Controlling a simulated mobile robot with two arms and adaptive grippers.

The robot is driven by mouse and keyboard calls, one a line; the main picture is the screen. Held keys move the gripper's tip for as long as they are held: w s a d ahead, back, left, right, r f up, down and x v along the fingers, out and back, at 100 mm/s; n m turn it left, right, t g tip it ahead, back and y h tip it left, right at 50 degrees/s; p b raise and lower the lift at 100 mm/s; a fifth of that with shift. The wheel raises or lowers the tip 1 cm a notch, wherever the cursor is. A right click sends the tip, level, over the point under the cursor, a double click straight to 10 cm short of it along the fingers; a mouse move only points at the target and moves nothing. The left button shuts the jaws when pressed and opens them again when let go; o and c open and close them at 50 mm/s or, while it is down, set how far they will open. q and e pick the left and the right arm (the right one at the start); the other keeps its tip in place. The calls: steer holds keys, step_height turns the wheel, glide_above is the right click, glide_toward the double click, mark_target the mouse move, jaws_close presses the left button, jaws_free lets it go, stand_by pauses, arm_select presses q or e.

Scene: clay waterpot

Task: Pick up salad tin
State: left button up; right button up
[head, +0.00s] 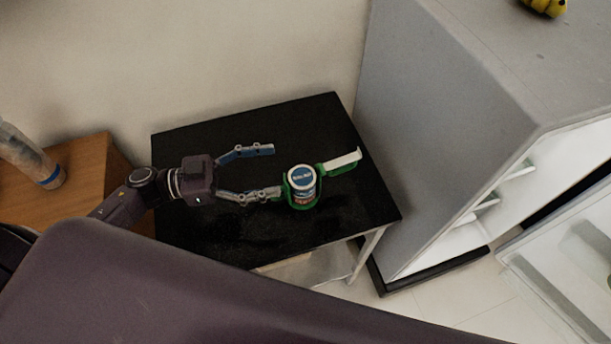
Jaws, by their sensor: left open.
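A small round tin (302,178) with a blue, white-lettered lid and a reddish side stands upright on the black table. It is probably the salad tin, but its label is too small to read. My left gripper (275,171) reaches in from the left over the table, open and empty. Its two fingers are spread and point right. The tin is just beyond the fingertips, closer to the lower finger, whose tip appears close to or touching the green edge around the tin. My right gripper is not in view.
A green object with a white end (343,161) lies against the tin; green shows around the tin's base. The black table (340,215) is otherwise clear. A grey fridge (450,130) with an open door stands right. A wooden cabinet (85,160) with a bottle (28,155) is left.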

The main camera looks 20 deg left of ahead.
mark_target(316, 174)
arm_select(q)
step_height(316, 174, down, 3)
steer(key=shift+r+b, duration=0.15)
steer(key=shift+b, duration=0.75)
step_height(316, 174, down, 2)
steer(key=shift+w+b, duration=0.1)
steer(key=shift+b, duration=0.85)
steer(key=shift+w+d, duration=0.1)
steer(key=shift+p+x, duration=0.35)
steer(key=shift+x, duration=0.9)
steer(key=x, duration=0.2)
steer(key=p+x, duration=0.1)
steer(key=x, duration=0.1)
steer(key=shift+w+d+f, duration=0.15)
steer(key=shift+w+f, duration=0.1)
steer(key=shift+w+d+f, duration=0.1)
steer(key=shift+w+d, duration=0.05)
steer(key=shift+d, duration=0.15)
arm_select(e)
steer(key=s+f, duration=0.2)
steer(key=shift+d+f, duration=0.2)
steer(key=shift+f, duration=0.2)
arm_select(q)
steer(key=shift+c, duration=0.3)
